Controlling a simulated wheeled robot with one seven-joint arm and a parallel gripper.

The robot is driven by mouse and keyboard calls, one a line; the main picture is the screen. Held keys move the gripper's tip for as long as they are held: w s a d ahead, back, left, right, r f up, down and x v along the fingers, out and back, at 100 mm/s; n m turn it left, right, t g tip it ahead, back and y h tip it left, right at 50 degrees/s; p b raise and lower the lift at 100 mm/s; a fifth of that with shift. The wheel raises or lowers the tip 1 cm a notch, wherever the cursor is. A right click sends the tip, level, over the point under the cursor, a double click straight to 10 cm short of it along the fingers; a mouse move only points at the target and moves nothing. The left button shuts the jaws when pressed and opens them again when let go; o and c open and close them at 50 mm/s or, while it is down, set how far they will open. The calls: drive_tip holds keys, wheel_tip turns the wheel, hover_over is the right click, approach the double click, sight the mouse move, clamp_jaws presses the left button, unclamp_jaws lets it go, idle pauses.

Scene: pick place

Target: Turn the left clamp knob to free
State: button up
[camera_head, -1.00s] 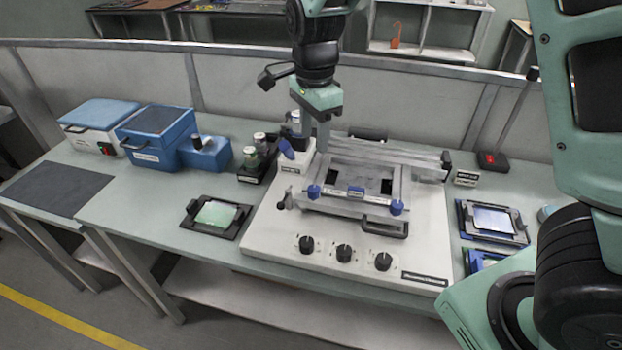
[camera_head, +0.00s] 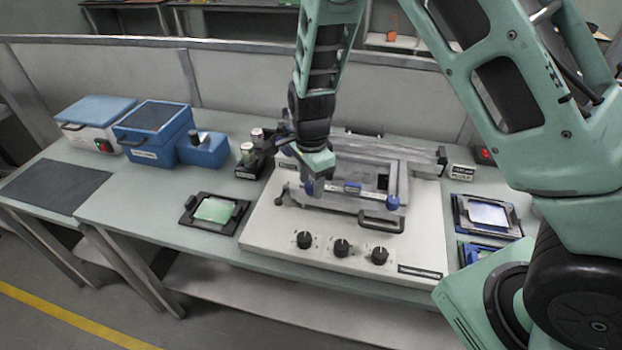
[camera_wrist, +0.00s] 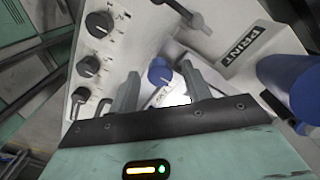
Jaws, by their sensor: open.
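The left clamp knob (camera_head: 308,187) is blue and sits at the left front corner of the grey frame (camera_head: 340,205) on the white printing machine (camera_head: 262,232). In the wrist view the blue knob (camera_wrist: 160,72) shows between and beyond my two finger tips. My gripper (camera_wrist: 163,88) is open and empty, with the fingers on either side of the knob in that view. Whether they touch it cannot be told. In the head view my gripper (camera_head: 318,178) is just above the knob and partly hides it. The right blue clamp knob (camera_head: 392,202) is at the frame's right front corner.
Three black dials (camera_head: 341,247) line the machine's front. A black handle (camera_head: 380,224) juts from the frame. A blue cylinder (camera_wrist: 290,85) is close by in the wrist view. A tray with a green plate (camera_head: 215,211) lies left; a framed plate (camera_head: 487,214) lies right.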

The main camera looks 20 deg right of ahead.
drive_tip(key=c, duration=1)
drive_tip(key=n, duration=0.4)
drive_tip(key=shift+n, duration=0.4)
drive_tip(key=n, duration=0.4)
drive_tip(key=shift+n, duration=0.3)
drive_tip(key=n+b, duration=0.1)
drive_tip(key=n, duration=0.3)
drive_tip(key=shift+n, duration=2.3)
